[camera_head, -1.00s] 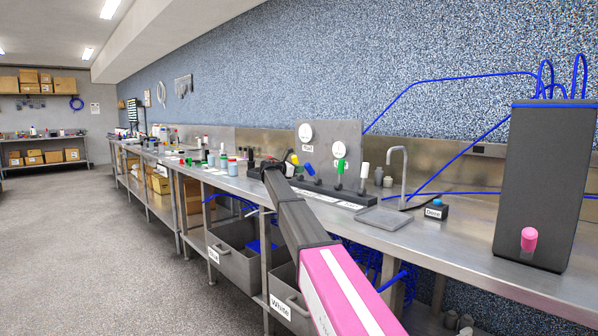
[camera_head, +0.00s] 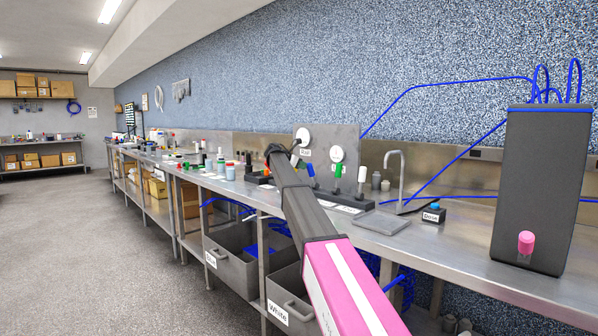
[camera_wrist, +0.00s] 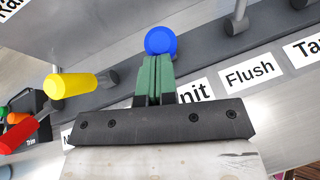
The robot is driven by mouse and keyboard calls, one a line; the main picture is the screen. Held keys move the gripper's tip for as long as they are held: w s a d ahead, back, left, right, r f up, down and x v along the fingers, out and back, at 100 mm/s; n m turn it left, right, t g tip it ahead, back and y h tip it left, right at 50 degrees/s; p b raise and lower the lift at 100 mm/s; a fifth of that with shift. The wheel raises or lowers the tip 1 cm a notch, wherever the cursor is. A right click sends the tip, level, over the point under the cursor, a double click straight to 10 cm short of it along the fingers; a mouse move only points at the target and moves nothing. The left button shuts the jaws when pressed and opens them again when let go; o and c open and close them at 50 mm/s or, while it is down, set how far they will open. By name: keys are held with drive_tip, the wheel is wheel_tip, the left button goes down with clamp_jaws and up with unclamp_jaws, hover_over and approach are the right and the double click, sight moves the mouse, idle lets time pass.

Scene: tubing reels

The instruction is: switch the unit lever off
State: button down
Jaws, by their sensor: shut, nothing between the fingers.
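The unit lever has a blue knob (camera_wrist: 160,41), just beyond my fingertips in the wrist view. The blue lever also shows in the head view (camera_head: 311,170), beside my arm. My gripper (camera_wrist: 156,62) is shut, its green fingers together and empty. The fingertips are at the near edge of the knob; I cannot tell whether they touch it. The "Unit" label (camera_wrist: 193,92) is partly hidden by my gripper. In the head view my arm hides the gripper.
A yellow lever (camera_wrist: 70,86) stands left of my fingers. Green (camera_head: 338,170) and white (camera_head: 362,174) levers stand to the right on the dark base. A panel with gauges (camera_head: 322,150) rises behind. A tap (camera_head: 401,180) and a "Done" button (camera_head: 434,213) are further right.

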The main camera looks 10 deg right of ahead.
drive_tip(key=w+d+r+g+y, duration=0.1)
drive_tip(key=w+d+y, duration=0.1)
drive_tip(key=d, duration=0.1)
drive_tip(key=w+d+r+g+y, duration=0.1)
drive_tip(key=y, duration=0.1)
drive_tip(key=shift+w+d+r+g, duration=0.3)
drive_tip(key=shift+w+d, duration=0.05)
drive_tip(key=shift+w+d+n, duration=0.15)
drive_tip(key=shift+d+n, duration=0.15)
drive_tip(key=shift+w+d, duration=0.4)
drive_tip(key=shift+d, duration=0.2)
drive_tip(key=shift+r, duration=0.1)
drive_tip(key=a+f+v, duration=0.1)
drive_tip(key=v, duration=1.2)
drive_tip(key=shift+s+a, duration=0.15)
